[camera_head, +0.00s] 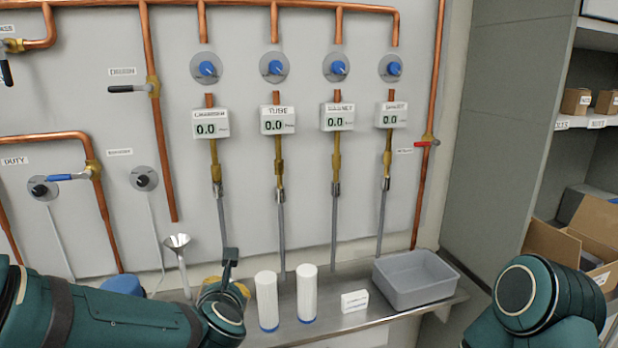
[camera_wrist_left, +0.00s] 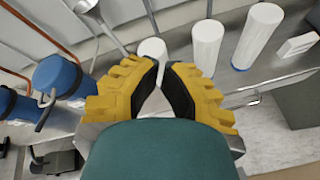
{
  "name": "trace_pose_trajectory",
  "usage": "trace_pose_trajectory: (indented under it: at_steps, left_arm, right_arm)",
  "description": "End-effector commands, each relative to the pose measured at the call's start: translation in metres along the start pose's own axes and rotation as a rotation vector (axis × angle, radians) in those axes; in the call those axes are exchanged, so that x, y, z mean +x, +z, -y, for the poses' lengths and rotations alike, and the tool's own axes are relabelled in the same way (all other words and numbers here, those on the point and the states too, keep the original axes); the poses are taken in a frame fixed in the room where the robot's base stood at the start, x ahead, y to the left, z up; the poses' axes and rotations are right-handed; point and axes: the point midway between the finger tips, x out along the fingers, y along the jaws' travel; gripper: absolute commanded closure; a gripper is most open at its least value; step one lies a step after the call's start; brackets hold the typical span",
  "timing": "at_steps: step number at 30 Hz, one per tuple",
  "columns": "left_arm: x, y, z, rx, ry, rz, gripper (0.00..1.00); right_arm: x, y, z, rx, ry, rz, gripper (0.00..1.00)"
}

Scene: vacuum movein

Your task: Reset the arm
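My left arm comes in from the left in the head view. My left gripper (camera_head: 228,268) is low over the shelf, mostly hidden behind its own wrist. In the left wrist view its two yellow, black-padded fingers (camera_wrist_left: 163,66) lean towards each other, with a narrow empty gap at the tips. A short white cylinder (camera_wrist_left: 152,48) stands just beyond the tips. Two taller white cylinders (camera_head: 266,300) and (camera_head: 307,292) stand right of the gripper in the head view. My right arm (camera_head: 545,295) shows at the lower right; its gripper is out of view.
A metal shelf (camera_head: 350,325) runs along the panel wall. It holds a funnel (camera_head: 178,250), a small white box (camera_head: 354,301) and a grey bin (camera_head: 415,280). Pipes, valves and gauges cover the wall. Blue canisters (camera_wrist_left: 62,78) stand left of my left gripper. Cardboard boxes (camera_head: 575,245) are at right.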

Motion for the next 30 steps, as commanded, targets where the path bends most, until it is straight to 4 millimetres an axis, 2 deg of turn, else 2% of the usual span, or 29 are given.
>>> trace_pose_trajectory:
  at_steps: [1,5,6,11,14,18,21,25,30]
  left_arm:
    - [0.012,-0.019,0.011,0.131,-0.035,-0.028,1.0]
    - [0.034,-0.065,0.043,0.524,-0.164,-0.06,1.0]
    - [0.04,-0.083,0.053,0.653,-0.215,-0.065,1.0]
    - [0.05,-0.16,0.097,1.168,-0.465,-0.032,1.0]
    - [0.046,-0.211,0.122,1.463,-0.646,0.044,1.0]
    - [0.026,-0.279,0.153,1.817,-0.903,0.237,1.0]
    - [0.007,-0.318,0.17,1.995,-1.053,0.408,1.0]
    - [-0.013,-0.349,0.183,2.134,-1.173,0.605,1.0]
    - [-0.024,-0.363,0.189,2.197,-1.225,0.724,1.0]
  right_arm:
    - [0.001,-0.001,0.0,-0.001,0.0,-0.001,0.53]
    - [0.001,-0.001,0.0,-0.001,-0.001,-0.001,0.53]
    - [0.001,-0.001,0.0,-0.001,-0.001,-0.001,0.53]
    - [0.001,0.0,0.0,-0.001,0.0,0.0,0.53]
    - [0.001,0.0,0.0,-0.001,0.0,0.0,0.53]
    - [0.001,0.0,0.0,-0.001,0.0,-0.001,0.53]
    - [0.001,0.0,0.0,-0.001,0.0,0.0,0.53]
    - [0.001,0.0,0.0,-0.001,0.0,0.0,0.53]
    - [0.001,0.0,0.0,-0.001,0.0,0.0,0.53]
